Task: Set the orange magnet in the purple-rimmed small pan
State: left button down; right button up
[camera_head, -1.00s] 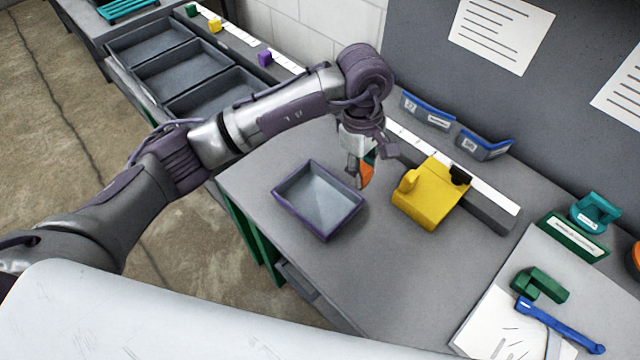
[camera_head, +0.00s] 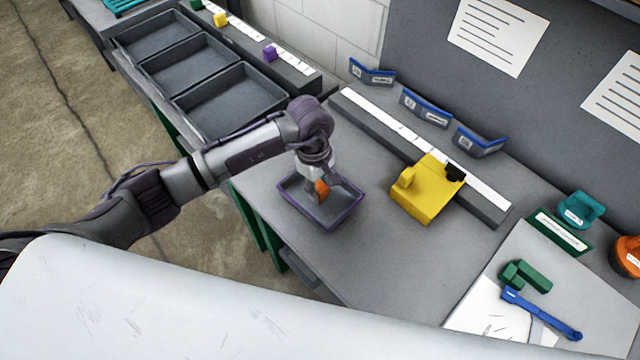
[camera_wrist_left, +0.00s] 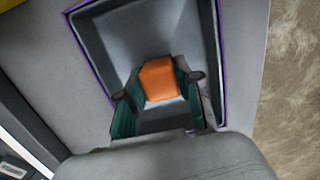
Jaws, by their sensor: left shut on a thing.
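The orange magnet (camera_head: 321,188) is held in my left gripper (camera_head: 318,196), over the inside of the purple-rimmed small pan (camera_head: 345,214). In the left wrist view the magnet (camera_wrist_left: 159,79) sits between the two fingers of the gripper (camera_wrist_left: 160,98), with the pan's grey walls and purple rim (camera_wrist_left: 222,60) around them. I cannot tell whether the magnet touches the pan's floor. The arm and gripper hide the pan's far side in the head view. My right gripper is not in view.
A yellow block-shaped fixture (camera_head: 428,190) stands right of the pan, before a long grey rail (camera_head: 482,205). Several grey trays (camera_head: 230,100) are at the upper left. Green (camera_head: 526,277) and blue (camera_head: 540,312) tools lie at the lower right. Bare bench lies in front of the pan.

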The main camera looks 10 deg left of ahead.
pick_arm(q)
jog(key=shift+f, duration=0.1)
jog(key=c, duration=0.9)
grip_release()
jog(key=shift+o, duration=0.6)
jog(key=shift+r, duration=0.3)
notch_tip(320, 180, up, 12)
jog(key=a+b, duration=0.1)
jog(key=b, duration=0.1)
jog(key=shift+w+f+b, duration=0.15)
jog(key=shift+w+b, duration=0.2)
jog(key=shift+b, duration=0.05)
jog(key=shift+a, duration=0.1)
